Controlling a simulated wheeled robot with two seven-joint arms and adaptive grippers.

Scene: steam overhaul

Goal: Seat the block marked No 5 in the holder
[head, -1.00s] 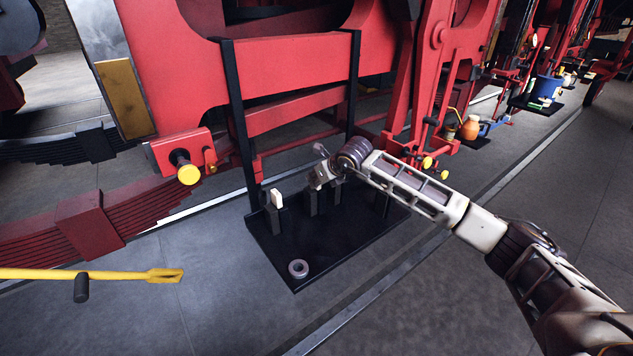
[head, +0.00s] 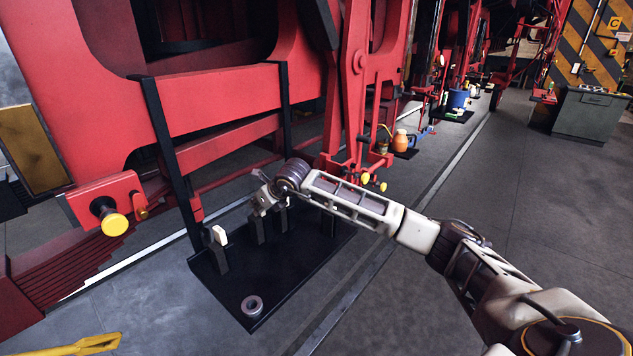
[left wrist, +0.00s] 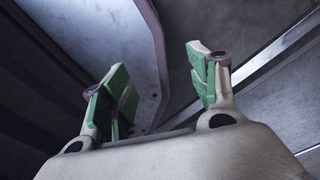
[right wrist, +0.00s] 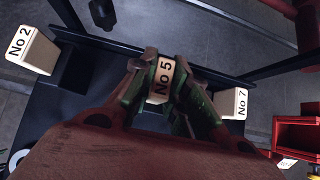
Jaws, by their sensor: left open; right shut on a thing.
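The No 5 block (right wrist: 163,80), pale with dark lettering, shows in the right wrist view between the green pads of my right gripper (right wrist: 162,78). That gripper is shut on it. In the head view my right gripper (head: 263,203) is over the black base (head: 290,272) with upright black posts, which looks like the holder. The No 2 block (right wrist: 32,52) stands to the left, also in the head view (head: 219,236). The No 7 block (right wrist: 233,102) is to the right. The block's underside is hidden. My left gripper (left wrist: 158,75) is open and empty in the left wrist view.
A grey ring (head: 251,306) lies near the base's front corner. Red locomotive framing (head: 220,95) and black uprights (head: 172,160) stand close behind the base. A yellow bar (head: 90,346) is at lower left. The floor to the right is clear; a grey cabinet (head: 590,115) stands far right.

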